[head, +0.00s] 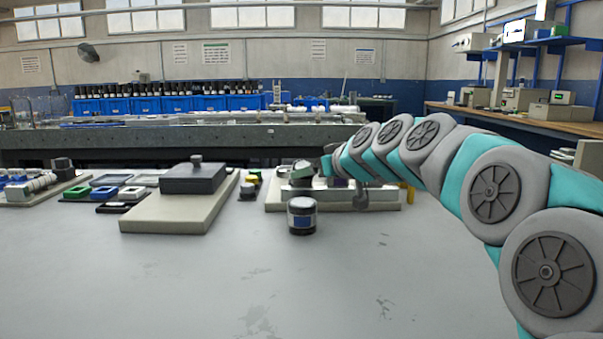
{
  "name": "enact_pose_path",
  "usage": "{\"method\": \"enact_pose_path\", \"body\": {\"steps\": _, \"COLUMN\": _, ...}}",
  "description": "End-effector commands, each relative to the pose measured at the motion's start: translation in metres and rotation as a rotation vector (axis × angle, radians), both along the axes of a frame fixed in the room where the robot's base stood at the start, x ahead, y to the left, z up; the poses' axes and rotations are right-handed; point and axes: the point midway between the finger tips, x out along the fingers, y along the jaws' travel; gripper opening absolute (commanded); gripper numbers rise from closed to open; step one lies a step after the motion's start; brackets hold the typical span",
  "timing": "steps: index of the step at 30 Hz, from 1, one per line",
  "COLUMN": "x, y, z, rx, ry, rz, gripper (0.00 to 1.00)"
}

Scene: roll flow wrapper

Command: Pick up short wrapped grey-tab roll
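Several small white wrapped rolls (37,184) with dark and blue parts lie on a pale tray (55,192) at the far left. At this size I cannot tell which of them is the short one with a grey tab. My arm reaches in from the right, and its end, with my gripper (336,160), is over the pale board right of the middle, far from the rolls. The fingers are too small and partly hidden, so I cannot see their opening or any held thing.
A dark lidded block (195,177) stands on a pale slab (160,212). Green, blue and black frames (104,193) lie left of it. A dark jar (302,216) stands before a pale board (386,206) bearing metal parts. The table's front is clear.

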Motion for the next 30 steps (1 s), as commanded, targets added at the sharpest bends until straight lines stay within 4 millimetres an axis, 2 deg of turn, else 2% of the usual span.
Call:
{"method": "enact_pose_path", "body": {"steps": 17, "x": 0.029, "y": 0.017, "z": -0.011, "rx": -0.002, "ry": 0.0, "rz": -0.001, "gripper": 0.84}}
{"method": "enact_pose_path", "body": {"steps": 24, "x": 0.055, "y": 0.032, "z": -0.017, "rx": -0.001, "ry": 0.002, "rz": -0.001, "gripper": 0.84}}
{"method": "enact_pose_path", "body": {"steps": 30, "x": 0.065, "y": 0.038, "z": -0.023, "rx": -0.001, "ry": 0.0, "rz": 0.0, "gripper": 0.84}}
